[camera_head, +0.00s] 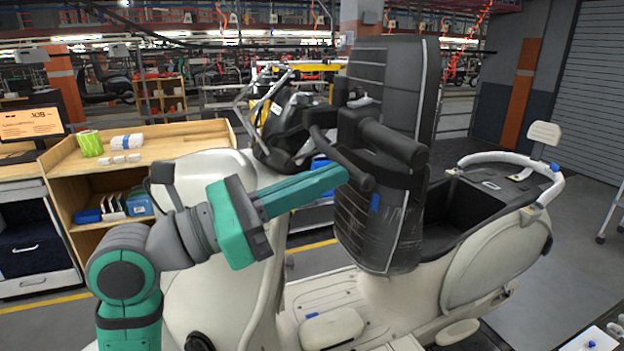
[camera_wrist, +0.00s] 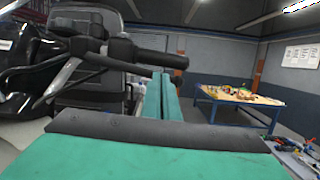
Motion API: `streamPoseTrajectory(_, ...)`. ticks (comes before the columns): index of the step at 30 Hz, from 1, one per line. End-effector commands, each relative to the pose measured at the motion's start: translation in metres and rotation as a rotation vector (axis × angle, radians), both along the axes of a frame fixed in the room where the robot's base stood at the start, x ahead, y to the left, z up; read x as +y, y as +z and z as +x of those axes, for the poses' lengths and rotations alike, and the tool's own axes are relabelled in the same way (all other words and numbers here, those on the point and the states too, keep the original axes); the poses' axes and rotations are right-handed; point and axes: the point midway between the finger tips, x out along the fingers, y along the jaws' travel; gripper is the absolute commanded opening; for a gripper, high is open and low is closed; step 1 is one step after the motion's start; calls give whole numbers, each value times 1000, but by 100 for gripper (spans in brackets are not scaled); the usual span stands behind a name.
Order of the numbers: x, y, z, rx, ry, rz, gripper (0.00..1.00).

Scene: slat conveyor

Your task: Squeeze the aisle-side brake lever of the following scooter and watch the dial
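The cream scooter (camera_head: 205,215) stands in front of me with a dark seat-like back panel (camera_head: 375,235) behind its handlebar. A black handlebar grip (camera_head: 395,142) points right; it also shows in the wrist view (camera_wrist: 158,57). The dark brake lever (camera_head: 345,160) runs below and in front of the grip, and shows in the wrist view too (camera_wrist: 118,65). My gripper (camera_head: 340,175) has its teal fingers together, tips close to the lever's outer end. In the wrist view the fingertips (camera_wrist: 161,78) are beside the lever end; I cannot tell whether they touch. I cannot make out the dial.
The scooter's open storage well (camera_head: 465,205) is at right. A blue table (camera_wrist: 238,103) with small parts stands farther off.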

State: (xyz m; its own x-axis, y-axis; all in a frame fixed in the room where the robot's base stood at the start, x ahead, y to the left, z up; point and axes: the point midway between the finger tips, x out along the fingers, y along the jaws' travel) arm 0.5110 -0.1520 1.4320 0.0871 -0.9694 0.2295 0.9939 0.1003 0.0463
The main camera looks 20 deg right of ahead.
Motion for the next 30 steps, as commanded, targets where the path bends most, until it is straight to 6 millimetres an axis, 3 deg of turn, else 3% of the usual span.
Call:
streamPoseTrajectory(7, -30, 0, -6, -1, -4, 1, 0)
streamPoseTrajectory(30, -33, 2, -8, -5, -7, -4, 0)
